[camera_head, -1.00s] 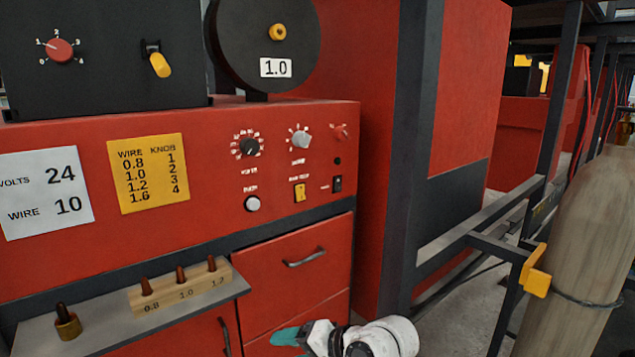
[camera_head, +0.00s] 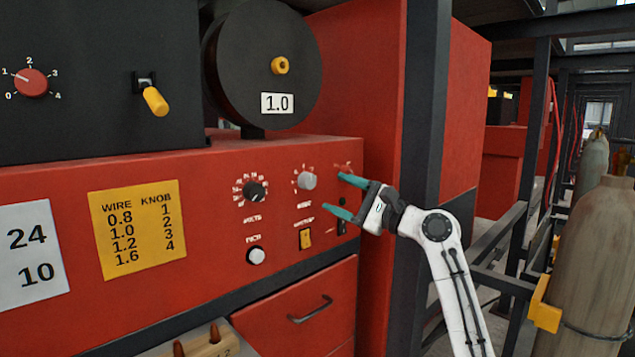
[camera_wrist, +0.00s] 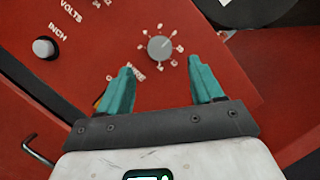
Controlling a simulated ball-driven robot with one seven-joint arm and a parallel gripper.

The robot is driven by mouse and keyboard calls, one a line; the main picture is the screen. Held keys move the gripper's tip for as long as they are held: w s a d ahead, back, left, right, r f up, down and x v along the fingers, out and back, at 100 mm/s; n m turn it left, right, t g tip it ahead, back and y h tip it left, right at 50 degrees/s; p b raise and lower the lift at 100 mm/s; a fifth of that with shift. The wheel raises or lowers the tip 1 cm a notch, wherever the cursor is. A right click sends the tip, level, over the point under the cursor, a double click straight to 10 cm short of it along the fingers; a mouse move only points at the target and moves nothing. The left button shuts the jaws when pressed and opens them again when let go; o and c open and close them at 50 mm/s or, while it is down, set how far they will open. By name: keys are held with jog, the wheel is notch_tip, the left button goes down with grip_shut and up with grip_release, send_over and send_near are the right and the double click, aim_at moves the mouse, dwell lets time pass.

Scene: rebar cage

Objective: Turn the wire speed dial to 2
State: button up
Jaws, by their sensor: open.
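A grey dial (camera_head: 306,181) with white marks around it sits on the red machine panel, right of a black dial (camera_head: 254,191). It also shows in the wrist view (camera_wrist: 159,48), beyond and between my fingertips. A red dial (camera_head: 30,83) marked 0 to 4 is on the black box at upper left; its white line points near 1. The grey dial's setting is too small to read. My gripper (camera_head: 335,192) is open and empty, right of the grey dial and apart from it.
A yellow chart (camera_head: 137,225) pairs wire 1.0 with knob 2. A yellow switch (camera_head: 305,238) and a white button (camera_head: 256,256) are below the dials. A spool marked 1.0 (camera_head: 240,70) stands above the panel. A dark post (camera_head: 425,100) is at right.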

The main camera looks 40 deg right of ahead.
aim_at(311, 183)
jog(key=p+x, duration=0.1)
jog(key=x, duration=0.5)
jog(key=shift+w+a, duration=0.15)
jog(key=shift+w, duration=0.15)
jog(key=shift+c, duration=0.4)
jog(key=c, duration=1)
jog(key=shift+n, duration=0.3)
